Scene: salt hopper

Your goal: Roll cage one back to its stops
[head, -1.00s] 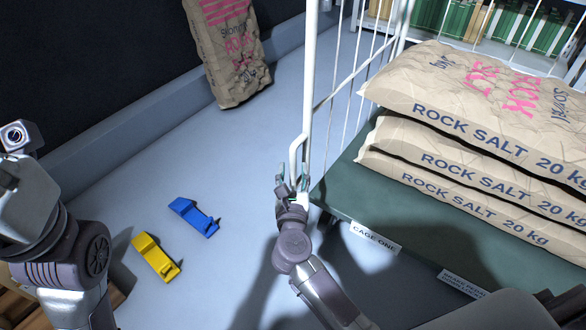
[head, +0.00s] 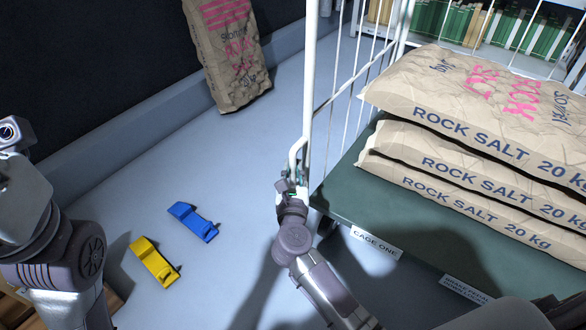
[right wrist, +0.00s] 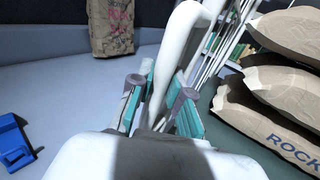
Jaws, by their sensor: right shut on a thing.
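Cage one is a roll cage with a white tube frame (head: 311,85) and a green deck (head: 400,225), its front edge labelled CAGE ONE (head: 376,242). Several sacks of rock salt (head: 480,130) lie stacked on the deck. My right gripper (head: 291,182) is shut on the white handle (head: 297,153) at the cage's near left upright; the right wrist view shows the white tube (right wrist: 170,60) between the green-padded fingers.
A rock salt sack (head: 230,55) leans against the kerb of the dark wall at the back. Shelving with green folders (head: 470,25) stands behind the cage. The grey floor between the wedges and the cage is clear.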

